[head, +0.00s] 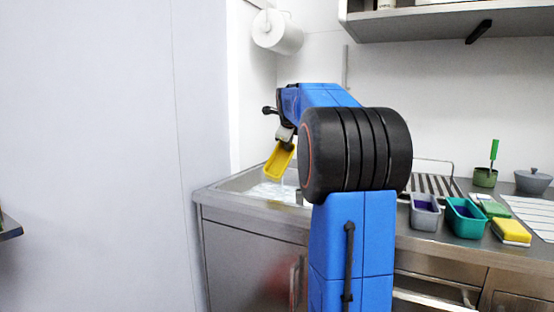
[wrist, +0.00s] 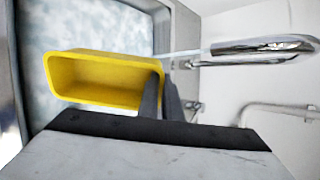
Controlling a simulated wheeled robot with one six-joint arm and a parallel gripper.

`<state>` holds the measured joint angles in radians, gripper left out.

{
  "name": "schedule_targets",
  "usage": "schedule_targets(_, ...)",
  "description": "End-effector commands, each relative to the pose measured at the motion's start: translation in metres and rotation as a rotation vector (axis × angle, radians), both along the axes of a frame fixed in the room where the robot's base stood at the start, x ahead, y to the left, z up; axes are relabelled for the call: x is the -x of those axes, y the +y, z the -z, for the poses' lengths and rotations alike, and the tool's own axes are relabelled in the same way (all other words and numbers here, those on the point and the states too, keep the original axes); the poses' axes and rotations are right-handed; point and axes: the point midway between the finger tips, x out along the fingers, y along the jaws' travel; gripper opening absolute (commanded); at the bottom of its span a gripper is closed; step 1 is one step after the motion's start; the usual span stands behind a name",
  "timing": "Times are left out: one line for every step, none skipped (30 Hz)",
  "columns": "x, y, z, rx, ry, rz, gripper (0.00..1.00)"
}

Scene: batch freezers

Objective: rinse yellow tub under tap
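The yellow tub (head: 279,160) hangs tilted over the sink basin (head: 240,184) in the head view, with its hollow side showing. In the wrist view the tub (wrist: 95,78) looks empty, and my gripper (wrist: 162,97) is shut on its right end wall. In the head view my gripper (head: 286,136) is just above the tub. The metal tap (wrist: 262,47) is at the right of the wrist view. A pale streak that looks like water runs from it toward the tub's upper right corner. I cannot tell whether it enters the tub.
Right of my arm, a grey tub (head: 424,212), a teal tub (head: 465,218) and a yellow-green sponge (head: 511,232) stand on the counter. A drying rack (head: 435,184) is behind them. A paper roll (head: 277,32) hangs on the wall above the sink.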

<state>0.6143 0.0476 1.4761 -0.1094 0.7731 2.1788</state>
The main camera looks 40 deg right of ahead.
Motion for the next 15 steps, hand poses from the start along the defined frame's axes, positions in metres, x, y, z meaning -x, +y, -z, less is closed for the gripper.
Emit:
schedule_targets(0.0000, 0.0000, -0.0001, 0.000, 0.000, 0.000, 0.00)
schedule_targets(0.0000, 0.0000, -0.0001, 0.000, 0.000, 0.000, 0.00)
schedule_targets(0.0000, 0.0000, -0.0001, 0.000, 0.000, 0.000, 0.00)
schedule_targets(0.0000, 0.0000, -0.0001, 0.000, 0.000, 0.000, 0.00)
schedule_targets(0.0000, 0.0000, -0.0002, 0.000, 0.000, 0.000, 0.00)
schedule_targets(0.0000, 0.0000, -0.0001, 0.000, 0.000, 0.000, 0.00)
schedule_targets(0.0000, 0.0000, -0.0001, 0.000, 0.000, 0.000, 0.00)
schedule_targets(0.0000, 0.0000, -0.0001, 0.000, 0.000, 0.000, 0.00)
schedule_targets(0.0001, 0.0000, -0.0002, 0.000, 0.000, 0.000, 0.00)
schedule_targets(0.0002, 0.0002, -0.0004, 0.000, 0.000, 0.000, 0.00)
schedule_targets(0.0005, 0.0005, -0.0008, 0.000, 0.000, 0.000, 0.00)
schedule_targets(0.0011, 0.0009, -0.0016, 0.001, 0.000, 0.000, 0.00)
schedule_targets(0.0018, 0.0015, -0.0023, 0.001, -0.001, 0.000, 0.00)
schedule_targets(0.0026, 0.0023, -0.0033, 0.001, -0.001, 0.000, 0.00)
schedule_targets(0.0040, 0.0035, -0.0049, 0.001, -0.001, 0.000, 0.00)
